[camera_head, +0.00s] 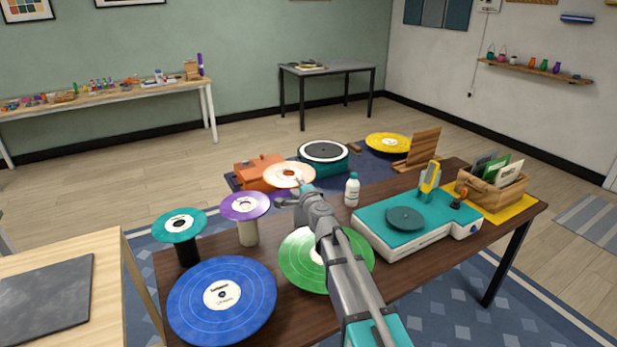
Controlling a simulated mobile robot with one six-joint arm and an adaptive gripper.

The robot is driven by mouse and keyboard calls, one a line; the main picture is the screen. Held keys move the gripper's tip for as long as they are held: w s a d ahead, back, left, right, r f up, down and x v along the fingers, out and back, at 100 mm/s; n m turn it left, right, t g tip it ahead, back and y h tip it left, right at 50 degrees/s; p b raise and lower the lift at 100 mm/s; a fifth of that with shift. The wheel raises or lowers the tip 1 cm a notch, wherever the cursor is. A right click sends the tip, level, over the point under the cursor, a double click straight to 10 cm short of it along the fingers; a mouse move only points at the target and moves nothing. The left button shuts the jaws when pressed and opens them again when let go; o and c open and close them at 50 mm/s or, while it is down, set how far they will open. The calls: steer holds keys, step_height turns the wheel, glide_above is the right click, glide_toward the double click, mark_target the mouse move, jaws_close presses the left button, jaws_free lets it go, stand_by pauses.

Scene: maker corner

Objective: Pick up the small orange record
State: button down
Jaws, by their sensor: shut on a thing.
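The small orange record (284,181) is a pale orange disc with a white and dark centre label, above the far edge of the dark table. My gripper (300,183) reaches it from the front right and is shut on its near right edge. The disc looks nearly level. My arm hides part of the table beneath, and I cannot see what, if anything, lies directly under the record.
A purple record (234,207) and a teal record (168,229) sit on stands at left. Blue (247,310) and green (293,268) records lie on the table (412,281). A white bottle (352,190), turntable (440,226) and wooden crate (487,194) stand right.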

steer(key=shift+s+a+r+p, duration=0.3)
steer(key=shift+s+r, duration=0.1)
steer(key=shift+s, duration=0.4)
steer(key=shift+s+a+r+p, duration=0.25)
steer(key=shift+s+a+r, duration=0.1)
steer(key=shift+s, duration=0.4)
steer(key=shift+s+a+r+p, duration=0.3)
steer(key=shift+s+r, duration=0.1)
steer(key=shift+s, duration=0.4)
steer(key=c, duration=1.3)
jaws_free()
jaws_close()
step_height(320, 180, up, 6)
steer(key=p, duration=0.6)
steer(key=shift+s, duration=0.2)
